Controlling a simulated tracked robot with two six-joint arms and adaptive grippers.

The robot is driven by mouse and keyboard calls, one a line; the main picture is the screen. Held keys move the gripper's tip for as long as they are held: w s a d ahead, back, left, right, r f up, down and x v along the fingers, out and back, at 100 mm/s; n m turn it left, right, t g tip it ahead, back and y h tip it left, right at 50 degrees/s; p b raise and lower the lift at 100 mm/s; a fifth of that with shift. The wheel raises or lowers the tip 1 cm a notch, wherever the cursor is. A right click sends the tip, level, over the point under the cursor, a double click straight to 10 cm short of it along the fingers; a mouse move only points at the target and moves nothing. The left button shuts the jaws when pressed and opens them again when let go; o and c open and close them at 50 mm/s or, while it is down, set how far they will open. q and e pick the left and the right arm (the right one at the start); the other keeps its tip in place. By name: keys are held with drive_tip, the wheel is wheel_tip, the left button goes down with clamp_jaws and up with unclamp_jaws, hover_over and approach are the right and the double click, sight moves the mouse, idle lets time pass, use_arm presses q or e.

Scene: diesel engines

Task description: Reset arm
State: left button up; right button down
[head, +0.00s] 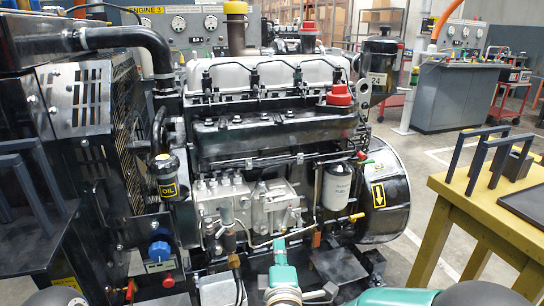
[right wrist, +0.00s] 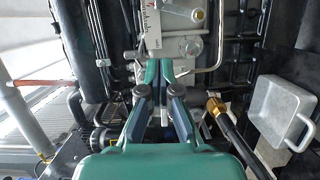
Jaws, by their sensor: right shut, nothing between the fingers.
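My right gripper (head: 281,250) is low in front of the diesel engine (head: 270,130) in the head view, its green body pointing toward the engine's lower side. In the right wrist view the right gripper's (right wrist: 159,72) two green fingers are together with nothing between them. Engine pipes and a white scale (right wrist: 151,22) lie beyond the fingertips; I cannot tell whether they touch anything. The left gripper is not in view.
A yellow table (head: 462,205) with dark racks stands at the right. In the right wrist view, a brass-ended hose (right wrist: 216,106) and a grey square cup (right wrist: 281,108) are right of the fingers.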

drive_tip(key=w+d+f+m+g+h, duration=0.1)
drive_tip(key=d+f+g+h, duration=0.2)
drive_tip(key=d+f, duration=0.9)
drive_tip(key=s+d+f+m+g+y, duration=0.1)
drive_tip(key=s+d+f+m+g, duration=0.15)
drive_tip(key=f, duration=0.45)
drive_tip(key=s+d+f+m+g, duration=0.1)
drive_tip(key=s+d+f, duration=0.15)
drive_tip(key=f, duration=0.35)
drive_tip(key=s+a+f+m+g+y, duration=0.15)
drive_tip(key=s+f+m+g, duration=0.35)
drive_tip(key=s+f, duration=0.5)
drive_tip(key=s+a+f+m+g+y, duration=0.1)
drive_tip(key=s+a+m+g+y, duration=0.1)
drive_tip(key=s+m, duration=0.3)
drive_tip(key=s+a+f+m+g+y, duration=0.1)
drive_tip(key=s+a+m+g+y, duration=0.1)
drive_tip(key=s+m, duration=0.3)
drive_tip(key=s+a+g, duration=0.1)
drive_tip(key=s, duration=0.2)
drive_tip(key=shift+s+f+g, duration=0.35)
drive_tip(key=shift+s+f, duration=0.05)
